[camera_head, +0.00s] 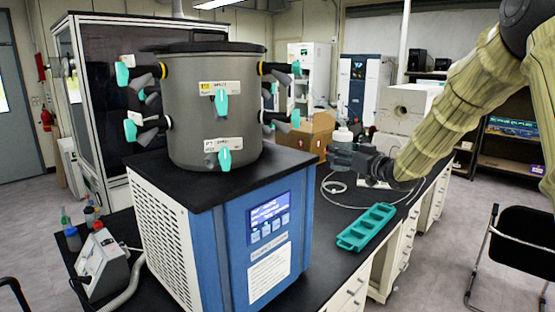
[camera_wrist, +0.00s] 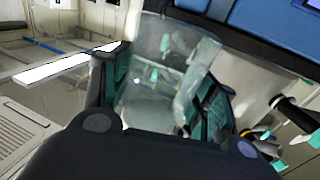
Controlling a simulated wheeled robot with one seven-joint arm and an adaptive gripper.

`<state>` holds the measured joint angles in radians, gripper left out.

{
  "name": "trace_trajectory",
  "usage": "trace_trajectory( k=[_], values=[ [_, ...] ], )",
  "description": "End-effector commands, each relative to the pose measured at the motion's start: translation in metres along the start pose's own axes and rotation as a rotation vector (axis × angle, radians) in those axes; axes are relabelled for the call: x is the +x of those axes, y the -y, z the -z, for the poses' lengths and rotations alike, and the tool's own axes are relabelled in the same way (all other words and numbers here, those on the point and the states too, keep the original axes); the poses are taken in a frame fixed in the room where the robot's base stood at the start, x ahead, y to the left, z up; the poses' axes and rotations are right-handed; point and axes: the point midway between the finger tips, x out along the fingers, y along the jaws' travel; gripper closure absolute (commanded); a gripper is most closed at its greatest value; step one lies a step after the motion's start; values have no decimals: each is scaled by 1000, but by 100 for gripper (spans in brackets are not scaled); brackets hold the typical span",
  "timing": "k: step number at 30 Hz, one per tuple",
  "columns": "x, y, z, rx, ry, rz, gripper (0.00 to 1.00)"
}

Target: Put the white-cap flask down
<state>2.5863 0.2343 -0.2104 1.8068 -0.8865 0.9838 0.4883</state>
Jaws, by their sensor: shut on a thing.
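My gripper (camera_head: 345,156) is over the bench, to the right of the freeze dryer. It is shut on the white-cap flask (camera_head: 343,135), whose whitish top shows above the fingers. In the wrist view, the flask (camera_wrist: 150,95) is clear glass and sits between the two teal-padded fingers of my gripper (camera_wrist: 160,88). Its lower part is hidden by the gripper in the head view, so I cannot tell whether it touches anything below. A teal rack (camera_head: 351,237) with several openings lies on the black bench top, in front of and below my gripper.
The freeze dryer (camera_head: 210,110), a grey drum with several teal-handled valves, stands on a blue and white base (camera_head: 268,262) at left. A cardboard box (camera_head: 308,135) and a white box (camera_head: 405,108) stand behind. A thin cable loops on the bench. A black chair (camera_head: 525,232) is at right.

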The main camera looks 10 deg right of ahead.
Motion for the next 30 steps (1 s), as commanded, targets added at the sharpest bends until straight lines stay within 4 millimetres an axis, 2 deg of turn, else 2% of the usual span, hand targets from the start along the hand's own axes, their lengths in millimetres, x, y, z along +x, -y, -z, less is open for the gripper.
trace_trajectory(
  k=[5, 14, 20, 24, 27, 30],
  values=[
    [-1, 20, -34, 5, 4, 15, 71],
    [-22, 92, -139, 6, 6, 34, 71],
    [-50, 144, -207, 7, 7, 13, 71],
    [-78, 179, -251, 8, 7, -18, 71],
    [-98, 201, -277, 7, 7, -46, 71],
    [-116, 217, -294, 5, 6, -70, 71]
  ],
)
